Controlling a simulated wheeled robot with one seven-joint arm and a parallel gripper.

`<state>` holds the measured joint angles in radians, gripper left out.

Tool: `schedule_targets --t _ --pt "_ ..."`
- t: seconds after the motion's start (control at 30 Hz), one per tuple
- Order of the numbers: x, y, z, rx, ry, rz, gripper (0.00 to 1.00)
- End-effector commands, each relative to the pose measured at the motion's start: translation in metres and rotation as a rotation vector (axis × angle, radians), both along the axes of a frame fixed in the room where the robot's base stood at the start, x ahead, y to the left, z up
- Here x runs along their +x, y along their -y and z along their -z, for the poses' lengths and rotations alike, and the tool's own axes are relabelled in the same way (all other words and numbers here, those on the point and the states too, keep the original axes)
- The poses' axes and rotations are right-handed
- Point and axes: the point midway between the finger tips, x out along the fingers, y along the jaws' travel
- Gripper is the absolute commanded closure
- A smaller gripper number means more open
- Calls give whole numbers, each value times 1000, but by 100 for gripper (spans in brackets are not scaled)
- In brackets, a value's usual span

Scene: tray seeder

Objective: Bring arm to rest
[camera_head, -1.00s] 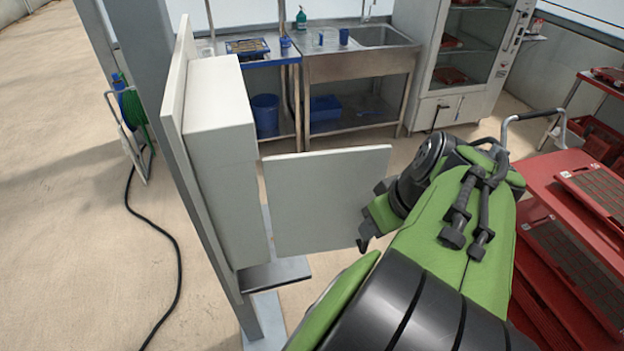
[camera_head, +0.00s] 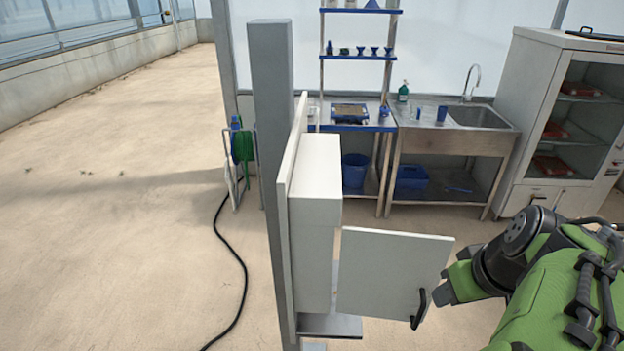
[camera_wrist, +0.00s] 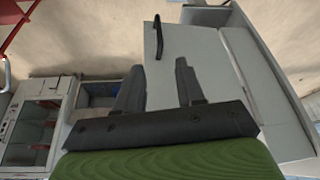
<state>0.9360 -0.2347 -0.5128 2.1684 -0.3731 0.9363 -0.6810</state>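My gripper (camera_head: 447,286) is at the end of my green and black arm at the lower right of the head view. In the wrist view its two dark fingers stand apart with nothing held between them, so my gripper (camera_wrist: 159,64) is open. The white wall cabinet (camera_head: 315,235) has its door (camera_head: 385,275) swung open toward the arm. The door's black handle (camera_head: 420,308) is just left of my gripper, with a small gap in the head view. The handle also shows in the wrist view (camera_wrist: 158,36), beyond the fingertips.
A grey post (camera_head: 270,130) carries the cabinet. A steel sink bench (camera_head: 450,150) and a glass-fronted cabinet (camera_head: 575,120) stand behind. A green hose reel (camera_head: 242,150) trails a black hose (camera_head: 238,270) across the floor. The floor at left is clear.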

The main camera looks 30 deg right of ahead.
Motion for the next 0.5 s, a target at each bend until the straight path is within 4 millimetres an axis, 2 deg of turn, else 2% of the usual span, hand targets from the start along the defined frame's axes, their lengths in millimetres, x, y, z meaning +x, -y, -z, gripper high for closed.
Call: schedule_targets --t 0.17,0.27,0.37,0.4,0.5 --pt "2 -1 0 0 1 -4 62" --pt "21 -19 0 3 12 -50 62" --pt "58 -67 0 9 29 -147 62" --pt "70 -92 1 11 36 -191 62" --pt "84 -156 7 7 49 -295 62"
